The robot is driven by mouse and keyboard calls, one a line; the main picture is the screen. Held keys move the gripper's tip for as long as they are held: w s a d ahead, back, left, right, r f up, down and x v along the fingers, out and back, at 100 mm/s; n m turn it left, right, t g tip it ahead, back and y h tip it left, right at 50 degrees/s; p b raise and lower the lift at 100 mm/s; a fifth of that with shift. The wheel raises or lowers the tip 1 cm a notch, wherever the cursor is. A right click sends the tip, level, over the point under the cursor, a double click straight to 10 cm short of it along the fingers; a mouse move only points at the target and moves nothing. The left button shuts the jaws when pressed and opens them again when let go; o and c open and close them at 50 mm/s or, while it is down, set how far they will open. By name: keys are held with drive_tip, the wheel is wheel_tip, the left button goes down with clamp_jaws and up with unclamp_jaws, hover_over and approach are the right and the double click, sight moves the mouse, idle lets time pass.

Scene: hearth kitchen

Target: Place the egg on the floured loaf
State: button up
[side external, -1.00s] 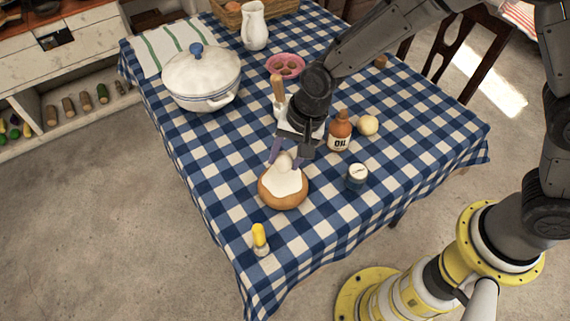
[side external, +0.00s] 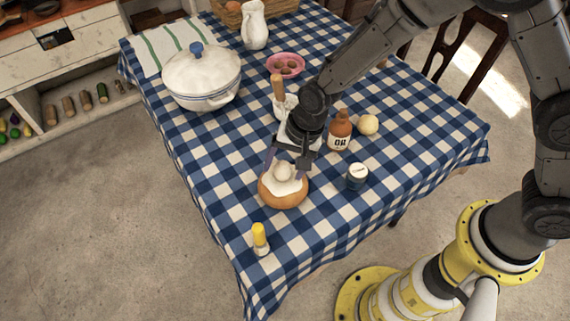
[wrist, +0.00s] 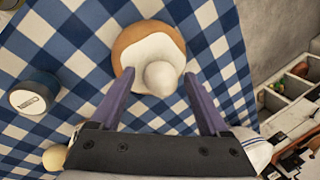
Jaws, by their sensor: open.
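The floured loaf (side external: 283,193) is round and brown with a white top, and lies on the checked tablecloth near the table's front edge. The pale egg (side external: 283,171) rests on the white top of the loaf. In the wrist view the egg (wrist: 161,77) overlaps the near part of the loaf (wrist: 131,40). My gripper (side external: 286,172) is over the loaf with its fingers spread to either side of the egg. The wrist view shows a clear gap between each finger of my gripper (wrist: 158,92) and the egg.
A dark blue jar (side external: 356,177) stands right of the loaf. The brown oil bottle (side external: 340,132) and a pale round thing (side external: 368,125) are behind it. A yellow-topped shaker (side external: 260,239) stands in front. A white pot (side external: 202,78) is at back left. The cloth left of the loaf is clear.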

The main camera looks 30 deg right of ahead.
drive_tip(key=shift+r, duration=0.1)
drive_tip(key=s+d+r+n+t, duration=0.1)
drive_tip(key=s+d+r, duration=0.1)
drive_tip(key=d+r, duration=0.5)
drive_tip(key=s+d+r+n, duration=0.1)
drive_tip(key=s+d+r, duration=0.2)
drive_tip(key=r, duration=0.8)
drive_tip(key=s+d+r+n+t+h, duration=0.1)
drive_tip(key=s+d+r+n, duration=0.1)
drive_tip(key=s+d, duration=0.5)
drive_tip(key=s+d+r+n+t+h, duration=0.1)
drive_tip(key=s+d+r+n, duration=0.2)
drive_tip(key=s+d, duration=0.5)
drive_tip(key=shift+s+n+t, duration=0.3)
drive_tip(key=shift+s+n, duration=0.3)
drive_tip(key=shift+s, duration=0.25)
